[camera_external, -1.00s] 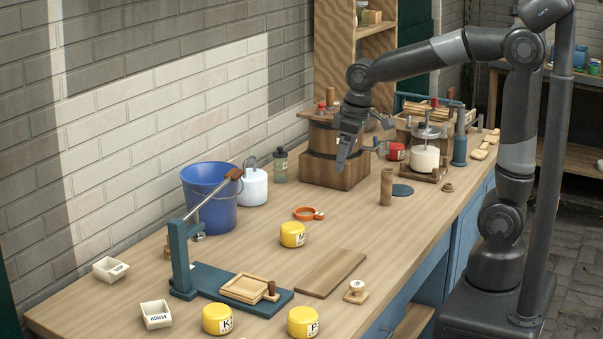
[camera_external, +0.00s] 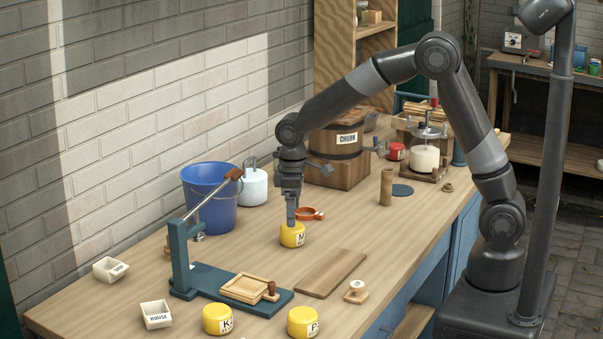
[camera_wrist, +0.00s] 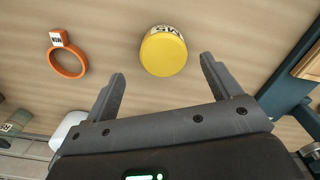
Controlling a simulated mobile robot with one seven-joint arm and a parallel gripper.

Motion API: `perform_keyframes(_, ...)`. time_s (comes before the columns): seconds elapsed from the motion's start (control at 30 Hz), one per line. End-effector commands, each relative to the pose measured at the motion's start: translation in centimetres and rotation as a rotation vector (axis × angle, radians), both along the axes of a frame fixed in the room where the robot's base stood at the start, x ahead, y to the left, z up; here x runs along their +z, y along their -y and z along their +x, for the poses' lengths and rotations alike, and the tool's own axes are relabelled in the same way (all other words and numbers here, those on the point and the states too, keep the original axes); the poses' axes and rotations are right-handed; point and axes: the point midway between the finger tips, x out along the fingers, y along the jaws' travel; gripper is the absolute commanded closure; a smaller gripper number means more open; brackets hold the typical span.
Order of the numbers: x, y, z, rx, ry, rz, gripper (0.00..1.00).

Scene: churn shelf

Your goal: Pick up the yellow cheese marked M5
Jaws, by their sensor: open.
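The yellow cheese marked M5 (camera_external: 292,236) stands on the bench, right of the blue bucket. In the wrist view the yellow cheese (camera_wrist: 163,53) shows a white label reading M5, and it lies just beyond the fingertips, roughly between their lines. My gripper (camera_external: 291,222) is directly above the cheese in the external view, pointing down, and partly covers its top. In the wrist view my gripper (camera_wrist: 162,68) has its two fingers apart with nothing between them. Whether a finger touches the cheese cannot be told from the external view.
Two other yellow cheeses, K (camera_external: 217,320) and P (camera_external: 303,322), stand at the front. An orange ring (camera_external: 309,214) lies just behind M5. The blue-green lever press (camera_external: 180,262) is to the left, a wooden board (camera_external: 331,273) to the right. The bucket (camera_external: 209,190) stands behind left.

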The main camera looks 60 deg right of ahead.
Motion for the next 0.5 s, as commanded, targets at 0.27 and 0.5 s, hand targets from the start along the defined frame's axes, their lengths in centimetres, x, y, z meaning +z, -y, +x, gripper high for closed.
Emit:
perform_keyframes(0.27,-2.7,-0.2,-0.2,0.001,-0.002,-0.001,0.17)
perform_keyframes(0.5,-5.8,-0.4,-0.3,0.000,-0.001,0.000,0.17)
